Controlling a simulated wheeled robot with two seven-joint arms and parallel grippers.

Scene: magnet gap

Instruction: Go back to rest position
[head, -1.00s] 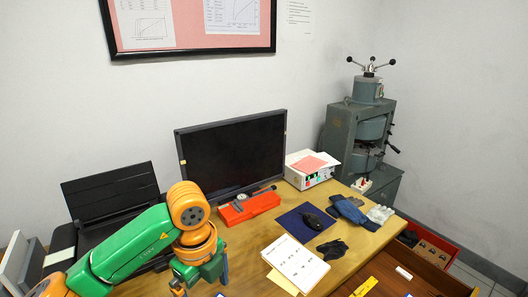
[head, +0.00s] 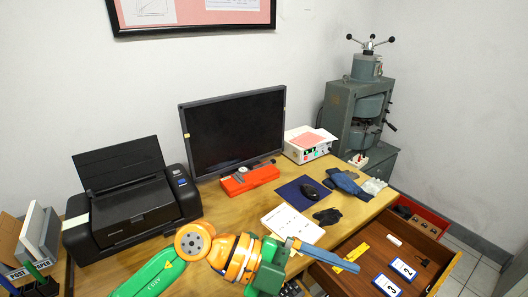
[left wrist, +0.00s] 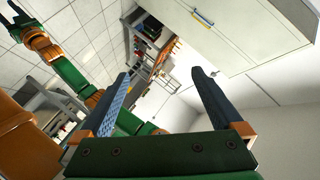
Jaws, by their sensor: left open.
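My left arm comes in at the bottom of the head view. Its gripper (head: 325,256) points right, with one long blue-grey finger stretching over the edge of the open drawer. In the left wrist view my left gripper (left wrist: 160,78) has its two fingers wide apart, with nothing between them. Another green and orange arm, which looks like my right one, shows at the upper left of the left wrist view. Its gripper (left wrist: 25,22) is too small to read clearly. It is not seen in the head view.
A grey machine (head: 357,110) stands behind.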

